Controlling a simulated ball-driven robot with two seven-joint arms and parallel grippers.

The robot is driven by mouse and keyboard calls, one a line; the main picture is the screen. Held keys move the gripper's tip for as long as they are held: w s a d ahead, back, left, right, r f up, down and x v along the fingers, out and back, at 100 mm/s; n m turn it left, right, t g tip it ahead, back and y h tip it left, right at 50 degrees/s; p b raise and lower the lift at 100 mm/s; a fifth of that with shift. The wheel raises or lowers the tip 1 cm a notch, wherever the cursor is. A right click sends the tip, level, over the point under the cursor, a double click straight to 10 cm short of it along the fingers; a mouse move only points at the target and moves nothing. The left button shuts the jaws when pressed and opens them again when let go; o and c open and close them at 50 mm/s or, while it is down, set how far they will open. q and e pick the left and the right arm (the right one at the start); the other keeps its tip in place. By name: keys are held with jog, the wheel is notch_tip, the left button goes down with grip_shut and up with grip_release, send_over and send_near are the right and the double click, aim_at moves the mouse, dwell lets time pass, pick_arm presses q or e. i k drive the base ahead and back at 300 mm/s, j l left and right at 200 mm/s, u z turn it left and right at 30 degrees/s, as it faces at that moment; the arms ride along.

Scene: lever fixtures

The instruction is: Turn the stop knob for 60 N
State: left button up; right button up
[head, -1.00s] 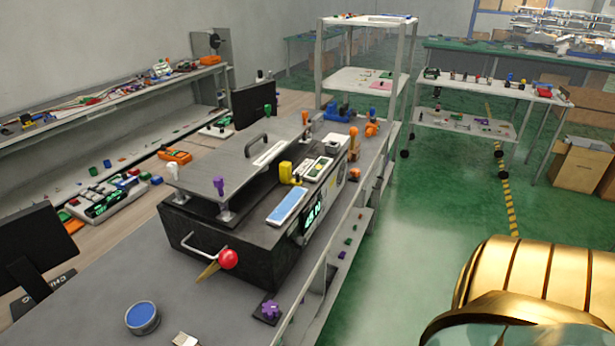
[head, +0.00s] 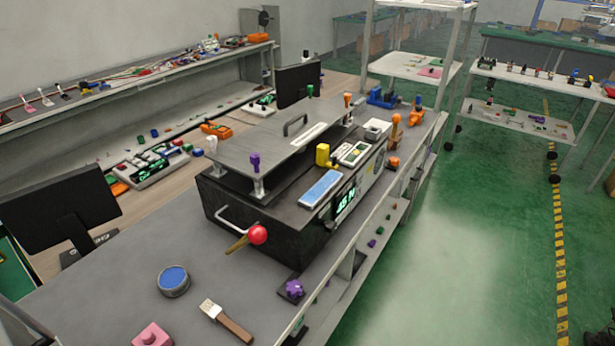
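A dark box-shaped fixture (head: 262,229) stands on the grey bench. Its green lit display (head: 345,204) seems to read 45 N. A red ball knob (head: 257,234) on a brass-coloured lever sticks out of the fixture's near end, beside a silver handle (head: 232,220). A purple star-shaped knob (head: 291,289) sits at the bench's right edge, in front of the fixture. Purple, white and orange knobs stand on the grey top plate's clamps. I cannot tell from the picture alone which is the stop knob. Neither gripper is in view.
On the near bench (head: 120,290) lie a round blue-topped tin (head: 173,281), a brush (head: 226,320) and a pink block (head: 152,335). A black monitor (head: 62,209) stands at left. The green floor to the right is open, with shelving carts (head: 518,117) behind.

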aim_at(331, 226)
jog(key=k+l+u, duration=0.2)
jog(key=k+l, duration=0.25)
jog(key=l, duration=0.25)
jog(key=k+l+u, duration=0.15)
jog(key=k+l, duration=0.35)
jog(key=l, duration=0.15)
